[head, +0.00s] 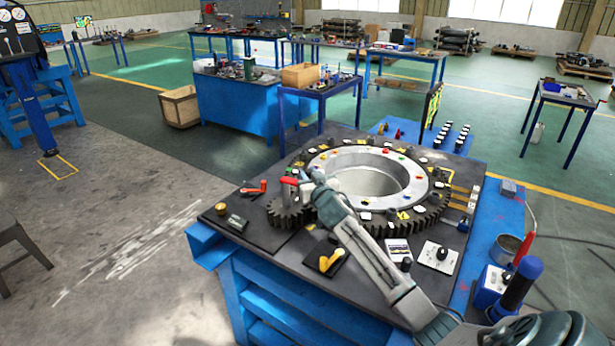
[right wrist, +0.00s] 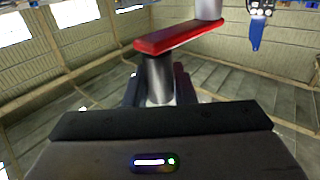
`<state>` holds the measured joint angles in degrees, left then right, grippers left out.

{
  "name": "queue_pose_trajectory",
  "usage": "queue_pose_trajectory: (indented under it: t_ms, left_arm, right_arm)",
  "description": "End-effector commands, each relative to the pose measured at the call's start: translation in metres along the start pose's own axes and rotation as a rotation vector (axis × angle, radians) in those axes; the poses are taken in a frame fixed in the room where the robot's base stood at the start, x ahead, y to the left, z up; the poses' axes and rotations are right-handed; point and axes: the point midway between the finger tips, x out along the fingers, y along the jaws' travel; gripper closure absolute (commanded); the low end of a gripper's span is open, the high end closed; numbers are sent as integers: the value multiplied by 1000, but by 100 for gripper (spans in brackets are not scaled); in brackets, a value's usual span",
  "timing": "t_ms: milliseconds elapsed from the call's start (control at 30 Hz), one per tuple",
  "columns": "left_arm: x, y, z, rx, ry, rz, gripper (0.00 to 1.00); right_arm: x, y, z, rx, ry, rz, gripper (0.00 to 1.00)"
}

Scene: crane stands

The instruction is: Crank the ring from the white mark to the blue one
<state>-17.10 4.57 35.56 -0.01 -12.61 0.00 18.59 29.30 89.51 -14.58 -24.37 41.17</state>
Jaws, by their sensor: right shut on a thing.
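The large geared ring (head: 330,160) with a pale inner flange lies on the dark top of a blue bench. Small coloured pegs and white and yellow tags sit around it; I cannot tell which are the white and blue marks. A small dark gear (head: 287,217) sits at its left edge. The red crank (head: 289,181) stands above that gear. My right gripper (head: 305,184) is at the crank, its arm reaching across the ring's front. In the right wrist view the red crank arm (right wrist: 178,37) joins a metal handle (right wrist: 158,78), held between my dark fingers. My left gripper is not seen.
An orange-red lever (head: 254,188) and a yellow crank (head: 330,259) are on the bench left and front of the ring.

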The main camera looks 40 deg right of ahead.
Motion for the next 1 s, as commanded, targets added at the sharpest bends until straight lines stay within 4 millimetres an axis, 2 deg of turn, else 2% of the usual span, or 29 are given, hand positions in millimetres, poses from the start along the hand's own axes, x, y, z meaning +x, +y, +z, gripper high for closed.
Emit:
queue_pose_trajectory:
  t_ms: [200,233,300,667,833,1000]
  left_arm:
    - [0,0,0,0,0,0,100]
    - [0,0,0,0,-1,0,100]
    - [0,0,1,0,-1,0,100]
    - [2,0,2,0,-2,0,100]
    - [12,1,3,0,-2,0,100]
    - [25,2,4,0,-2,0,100]
  right_arm:
    - [0,2,-1,-8,1,3,100]
    - [0,2,-1,-8,1,3,71]
    - [0,2,-1,-7,0,3,57]
    - [-3,1,1,-3,-1,1,57]
    - [-23,2,4,-6,-1,1,57]
    - [-55,2,5,-7,-1,0,57]
